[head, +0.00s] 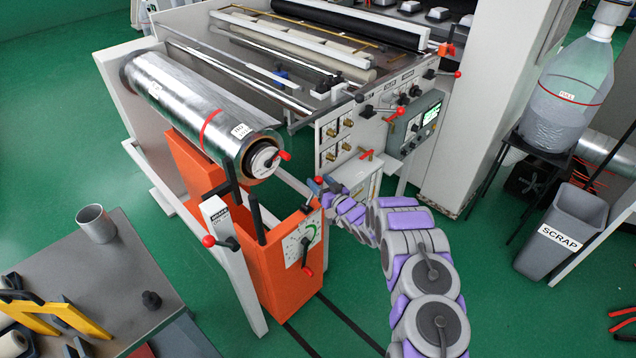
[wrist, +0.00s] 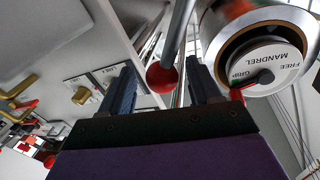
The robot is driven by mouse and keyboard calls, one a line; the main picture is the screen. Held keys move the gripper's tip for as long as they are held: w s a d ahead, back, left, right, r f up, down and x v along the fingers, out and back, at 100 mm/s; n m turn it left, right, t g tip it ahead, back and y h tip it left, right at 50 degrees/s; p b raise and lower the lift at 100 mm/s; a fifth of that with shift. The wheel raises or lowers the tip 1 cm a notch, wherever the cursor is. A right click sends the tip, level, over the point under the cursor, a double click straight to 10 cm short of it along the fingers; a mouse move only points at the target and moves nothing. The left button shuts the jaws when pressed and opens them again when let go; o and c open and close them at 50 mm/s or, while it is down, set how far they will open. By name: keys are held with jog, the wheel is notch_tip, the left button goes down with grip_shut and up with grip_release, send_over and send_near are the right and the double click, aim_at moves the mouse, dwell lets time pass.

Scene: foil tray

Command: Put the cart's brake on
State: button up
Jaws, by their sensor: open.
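The orange cart (head: 190,165) stands under the foil roll (head: 185,100). Its front has a dial panel (head: 302,240) with a red-knobbed lever (head: 307,270). A white upright (head: 222,222) with a small label, too small to read, stands left of it, beside another red-knobbed lever (head: 209,240). I cannot tell which control is the brake. My gripper (head: 322,186) is just right of the cart's top right corner. In the wrist view its two fingers (wrist: 160,76) are apart. A red ball on a grey rod (wrist: 162,78) shows between them; whether they touch it is unclear.
A mandrel knob (wrist: 265,62) marked FREE and GRIP, with a red handle (wrist: 238,93), is close right of my fingers. The machine's side panel (head: 335,140) is behind my gripper. A grey table (head: 125,280) is at lower left, a SCRAP bin (head: 565,235) at right.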

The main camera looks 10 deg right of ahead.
jog(key=shift+w+a, duration=0.15)
jog(key=shift+w, duration=0.4)
jog(key=shift+w+a, duration=0.15)
jog(key=shift+a, duration=0.1)
grip_shut()
